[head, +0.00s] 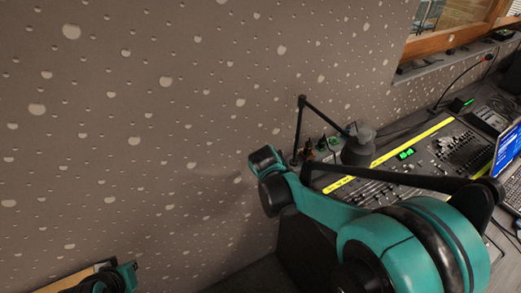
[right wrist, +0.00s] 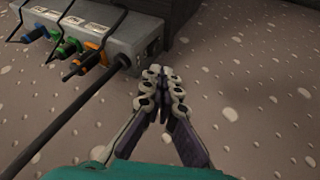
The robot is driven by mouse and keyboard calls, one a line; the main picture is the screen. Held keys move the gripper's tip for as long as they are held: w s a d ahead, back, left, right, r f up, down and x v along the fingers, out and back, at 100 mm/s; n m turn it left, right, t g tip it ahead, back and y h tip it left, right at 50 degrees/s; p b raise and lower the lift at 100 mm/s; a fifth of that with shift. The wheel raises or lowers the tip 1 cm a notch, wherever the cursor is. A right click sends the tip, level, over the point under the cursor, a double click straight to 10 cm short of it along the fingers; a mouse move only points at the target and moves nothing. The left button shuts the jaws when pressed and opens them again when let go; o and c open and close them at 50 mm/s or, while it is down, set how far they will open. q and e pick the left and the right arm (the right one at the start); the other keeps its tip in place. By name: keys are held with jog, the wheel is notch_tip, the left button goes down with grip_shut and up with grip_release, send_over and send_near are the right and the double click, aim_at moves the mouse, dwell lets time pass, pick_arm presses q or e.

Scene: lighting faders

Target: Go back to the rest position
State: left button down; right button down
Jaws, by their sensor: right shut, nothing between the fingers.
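My right gripper (right wrist: 160,82) shows in the right wrist view with its fingers together and nothing between them. Its tips are close to the corner of a grey box with coloured plugs, in front of the speckled wall; I cannot tell if they touch it. In the head view my teal right arm fills the lower right, and its gripper cannot be made out. The lighting console (head: 447,153), with rows of faders and green lit displays, lies behind this arm and is partly hidden by it. My left gripper is not visible; a teal part of mine shows at the lower left.
The grey box (right wrist: 130,35) has orange, green and blue plugs with dark cables. A dark desk lamp (head: 358,147) stands at the console's left end. A laptop (head: 508,150) is at the right edge. The speckled wall (head: 130,130) fills the left, with free room before it.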

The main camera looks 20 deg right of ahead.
jog(key=s+a+r+t+y, duration=0.1)
jog(key=s+a+r+y, duration=0.1)
jog(key=s+a, duration=0.3)
jog(key=s+a+r+t+y, duration=0.1)
jog(key=s+a+r+y, duration=0.1)
jog(key=s+a, duration=0.4)
jog(key=s, duration=0.5)
jog(key=shift+a+r+y, duration=0.15)
jog(key=shift+a+y, duration=0.1)
jog(key=shift+y, duration=0.15)
